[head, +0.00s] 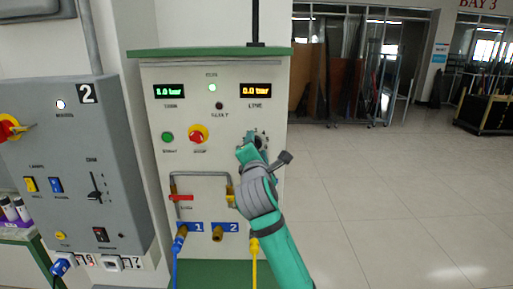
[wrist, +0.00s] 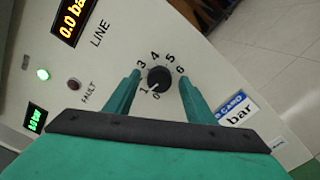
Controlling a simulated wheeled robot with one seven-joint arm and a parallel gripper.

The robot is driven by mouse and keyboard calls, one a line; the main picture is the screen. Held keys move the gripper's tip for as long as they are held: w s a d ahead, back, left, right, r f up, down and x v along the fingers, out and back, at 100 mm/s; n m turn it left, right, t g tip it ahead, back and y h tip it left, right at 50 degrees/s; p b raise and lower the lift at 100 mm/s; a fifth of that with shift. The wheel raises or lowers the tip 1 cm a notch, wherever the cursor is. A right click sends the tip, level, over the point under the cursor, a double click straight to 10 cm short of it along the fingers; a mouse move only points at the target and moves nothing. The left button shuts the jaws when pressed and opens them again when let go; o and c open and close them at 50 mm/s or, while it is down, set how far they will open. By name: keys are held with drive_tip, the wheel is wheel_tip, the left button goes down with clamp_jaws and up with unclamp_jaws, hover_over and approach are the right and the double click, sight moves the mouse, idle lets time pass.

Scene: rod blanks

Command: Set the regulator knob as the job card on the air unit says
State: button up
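The black regulator knob (wrist: 159,79) is on the air unit's front panel (head: 219,75), inside a printed scale with 0, 1, 3, 4, 5 and 6 readable. Its white mark points down-left, near 0 and 1. My gripper (wrist: 160,76) is open, with one green finger on each side of the knob; contact is not clear. The job card (wrist: 237,108) is right of the knob; "bar" shows, but its number is hidden behind my finger. In the head view my gripper (head: 254,143) covers most of the knob. The LINE display (head: 256,90) reads 0.0 bar in orange.
A green lamp (head: 212,87) is lit; the FAULT lamp (head: 219,105) is dark. A red stop button (head: 197,134) and a red-handled valve (head: 181,198) are left of my arm. Open floor lies to the right.

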drive_tip(key=s, duration=1)
drive_tip(key=shift+s, duration=0.4)
drive_tip(key=shift+f, duration=0.1)
